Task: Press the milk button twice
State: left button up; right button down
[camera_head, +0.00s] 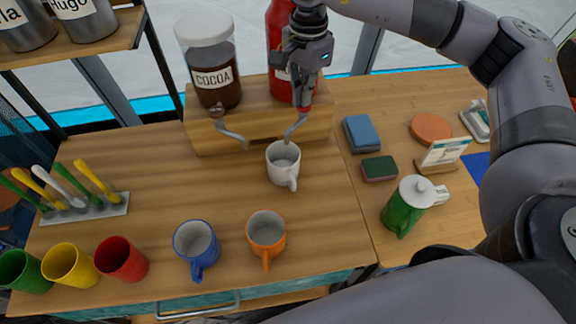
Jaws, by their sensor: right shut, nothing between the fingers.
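A wooden dispenser stand (208,136) at the back holds a jar labelled COCOA (213,78) and a red container (280,45) to its right. The red container's label is mostly hidden by my gripper, and I cannot read "milk". Grey curved spouts come out of the stand's front. A small round knob (217,109) sits above the left spout; the matching spot above the right spout (295,128) is covered by my right gripper (303,106). That gripper is shut, empty, and points down there; contact is unclear. A white mug (283,165) stands under the right spout. My left gripper is out of view.
A blue mug (196,247), an orange mug (266,236) and red, yellow and green cups stand along the front. Colored spoons rest in a holder (103,210) at left. Sponges (362,134), a coaster (430,128) and a green lidded pitcher (404,212) are at right.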

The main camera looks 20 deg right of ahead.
jog(key=shift+r+p, duration=0.85)
jog(key=shift+r, duration=0.75)
notch_tip(320, 180, up, 6)
jog(key=p, duration=0.3)
jog(key=shift+f, duration=0.1)
